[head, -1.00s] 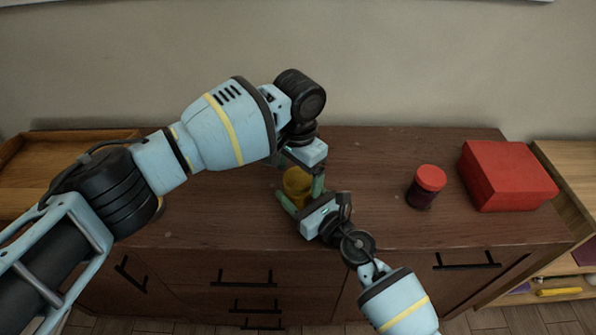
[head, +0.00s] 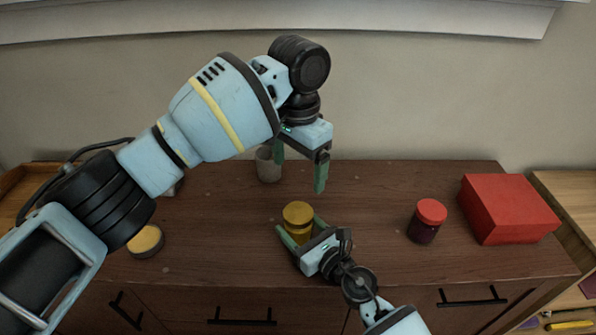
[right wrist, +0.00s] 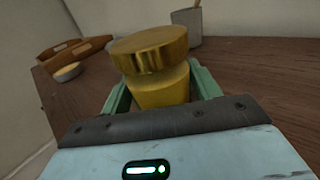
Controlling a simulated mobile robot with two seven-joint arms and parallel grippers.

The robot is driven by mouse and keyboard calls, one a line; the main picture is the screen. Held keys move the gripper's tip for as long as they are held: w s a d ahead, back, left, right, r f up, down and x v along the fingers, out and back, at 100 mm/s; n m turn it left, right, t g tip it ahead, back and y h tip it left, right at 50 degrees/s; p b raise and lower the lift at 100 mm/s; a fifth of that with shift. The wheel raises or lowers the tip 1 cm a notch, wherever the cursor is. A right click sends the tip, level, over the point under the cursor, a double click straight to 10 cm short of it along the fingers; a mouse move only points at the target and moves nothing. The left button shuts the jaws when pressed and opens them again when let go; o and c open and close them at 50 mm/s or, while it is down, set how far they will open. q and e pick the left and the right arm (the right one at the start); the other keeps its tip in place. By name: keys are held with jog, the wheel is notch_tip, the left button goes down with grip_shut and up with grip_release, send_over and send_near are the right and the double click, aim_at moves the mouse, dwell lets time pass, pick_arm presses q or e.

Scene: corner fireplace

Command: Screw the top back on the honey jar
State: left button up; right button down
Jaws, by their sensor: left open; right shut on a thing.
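The honey jar (head: 298,234) stands on the brown cabinet top, with its gold top (head: 298,211) seated on its mouth. In the right wrist view the jar body (right wrist: 162,88) is yellow and the wide top (right wrist: 150,50) sits on it; I cannot tell how tightly it is screwed. My right gripper (head: 299,233) is shut on the jar body, one finger on each side, below the top. My left gripper (head: 300,172) is open and empty, raised above and behind the jar, apart from the top.
A red-lidded dark jar (head: 426,222) and a red box (head: 508,208) stand at the right. A grey cup (head: 268,166) is behind the left gripper. A round tin with a yellow top (head: 146,240) is at the left. The cabinet top between the honey jar and red-lidded jar is clear.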

aim_at(308, 237)
jog(key=shift+c, duration=1.4)
grip_release()
jog(key=v, duration=0.6)
jog(key=shift+s+d+p, duration=0.2)
jog(key=shift+p, duration=0.1)
jog(key=shift+s+d, duration=0.35)
jog(key=shift+s, duration=0.15)
